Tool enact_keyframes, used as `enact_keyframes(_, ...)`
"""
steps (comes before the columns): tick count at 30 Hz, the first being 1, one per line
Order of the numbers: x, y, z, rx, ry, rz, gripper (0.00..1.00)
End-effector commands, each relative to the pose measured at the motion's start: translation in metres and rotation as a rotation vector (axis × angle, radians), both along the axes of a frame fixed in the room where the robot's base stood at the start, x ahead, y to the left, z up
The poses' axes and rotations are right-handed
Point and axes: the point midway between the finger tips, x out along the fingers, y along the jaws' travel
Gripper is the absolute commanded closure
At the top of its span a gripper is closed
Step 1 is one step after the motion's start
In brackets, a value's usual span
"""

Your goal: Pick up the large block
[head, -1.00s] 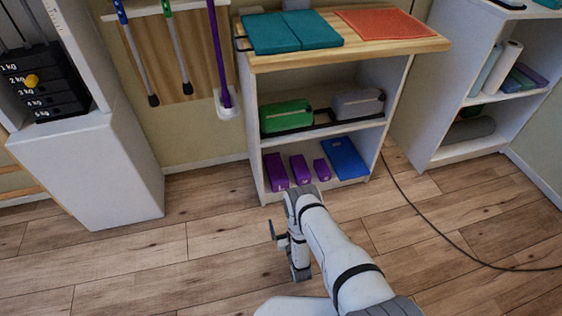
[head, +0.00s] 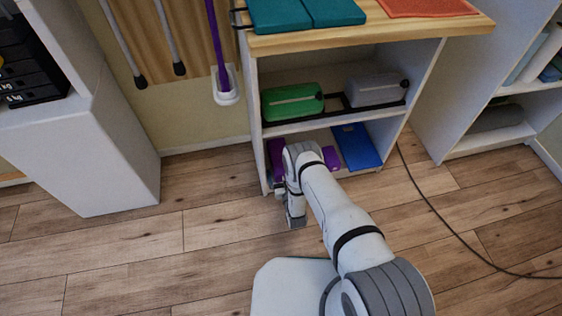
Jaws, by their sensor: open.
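The large block (head: 276,153) is the leftmost purple block on the bottom shelf of the white shelf unit (head: 258,135). My arm covers part of it. A small purple block (head: 331,157) lies to its right. The middle purple block is mostly hidden behind my arm. My gripper (head: 280,188) is open, low in front of the left end of the bottom shelf. It is small and partly covered by my wrist, so its gap to the large block cannot be told.
A blue flat box (head: 357,146) lies right on the bottom shelf. A green case (head: 292,102) and a grey case (head: 376,90) sit on the shelf above. A white cabinet (head: 85,160) stands left. A cable (head: 440,213) crosses the floor at right. The front floor is clear.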

Motion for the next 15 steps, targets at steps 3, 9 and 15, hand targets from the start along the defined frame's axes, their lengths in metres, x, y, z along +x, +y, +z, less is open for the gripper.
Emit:
enact_keyframes(3, 0.0137, 0.0017, -0.0010, 0.001, -0.002, -0.003, 0.02)
enact_keyframes(9, 0.0169, 0.0013, 0.0006, 0.000, 0.000, -0.005, 0.02)
enact_keyframes(15, 0.0169, 0.0008, 0.0006, 0.000, 0.000, -0.006, 0.12)
